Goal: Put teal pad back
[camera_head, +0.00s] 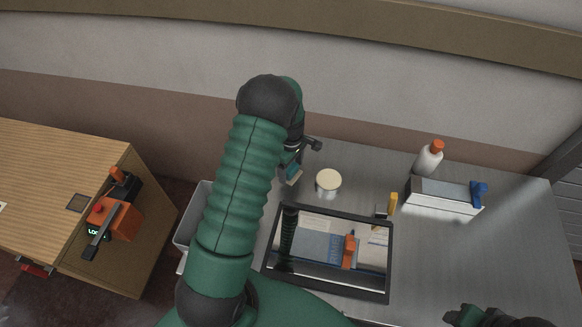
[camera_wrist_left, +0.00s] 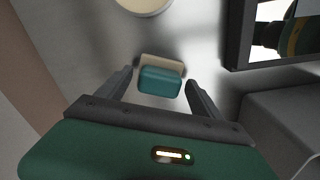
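The teal pad (camera_head: 293,175) is a small block with a beige layer along one side. It is at the left part of the grey table, just below my left gripper (camera_head: 302,158). In the left wrist view the teal pad (camera_wrist_left: 160,81) shows between the two fingers of my left gripper (camera_wrist_left: 160,77), with a gap on each side. The left gripper is open. I cannot tell whether the pad rests on the table. A dark part at the lower right edge of the head view seems to be my right gripper (camera_head: 482,315); its fingers are not clear.
A cream-lidded round jar (camera_head: 328,180) stands close right of the pad. A black-framed reflective panel (camera_head: 388,280) lies in front. A yellow object (camera_head: 392,203), white box (camera_head: 440,203) and orange-capped bottle (camera_head: 428,160) stand further right. The grey table (camera_head: 500,240) is clear at right.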

